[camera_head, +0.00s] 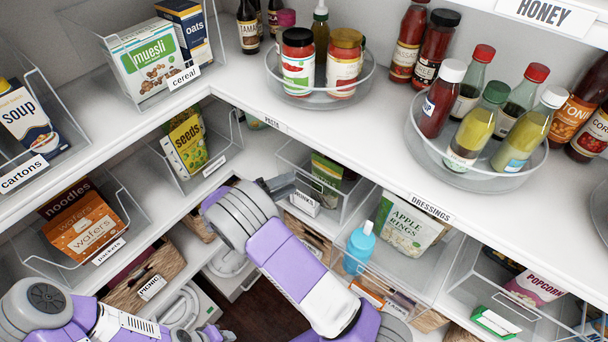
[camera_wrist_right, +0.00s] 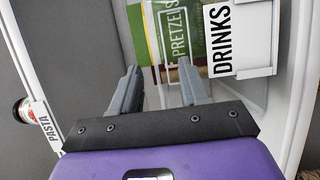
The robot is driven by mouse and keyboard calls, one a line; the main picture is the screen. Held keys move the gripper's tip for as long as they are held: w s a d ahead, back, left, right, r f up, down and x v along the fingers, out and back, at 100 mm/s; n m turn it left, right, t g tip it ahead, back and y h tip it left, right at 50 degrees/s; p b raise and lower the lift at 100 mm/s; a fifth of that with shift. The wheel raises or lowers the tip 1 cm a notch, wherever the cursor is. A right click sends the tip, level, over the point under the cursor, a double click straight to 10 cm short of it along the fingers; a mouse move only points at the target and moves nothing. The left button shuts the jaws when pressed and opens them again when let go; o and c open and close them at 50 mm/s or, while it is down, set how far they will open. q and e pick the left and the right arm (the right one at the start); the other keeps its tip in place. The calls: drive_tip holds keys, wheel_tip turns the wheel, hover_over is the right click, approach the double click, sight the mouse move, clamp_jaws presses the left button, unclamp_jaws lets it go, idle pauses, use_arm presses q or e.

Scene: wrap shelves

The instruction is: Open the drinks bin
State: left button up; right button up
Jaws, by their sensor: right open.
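The drinks bin (camera_head: 345,203) is a clear bin under the white shelf, marked by a white DRINKS label (camera_head: 304,202). A green pretzels bag (camera_head: 326,170) stands inside it. In the right wrist view, the DRINKS label (camera_wrist_right: 240,38) is at the upper right and the pretzels bag (camera_wrist_right: 180,45) is beyond the fingers. My right gripper (camera_head: 283,184) is beside the bin's front left, near the label. Its fingers (camera_wrist_right: 160,88) are apart with nothing seen between them; contact with the bin cannot be told. My left gripper (camera_head: 205,334) is low at the bottom edge, its jaws unclear.
A seeds bin (camera_head: 214,160) is left of my right gripper. A clear bin (camera_head: 352,240) with a blue bottle (camera_head: 359,247) and an apple rings bag (camera_head: 405,224) is to the right. The shelf edge (camera_head: 330,160) runs above. Jars and bottles stand on turntables on top.

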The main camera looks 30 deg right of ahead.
sight(308, 176)
drive_tip(key=d, duration=0.7)
drive_tip(key=shift+s+d+r, duration=0.1)
drive_tip(key=shift+d+r, duration=0.05)
clamp_jaws()
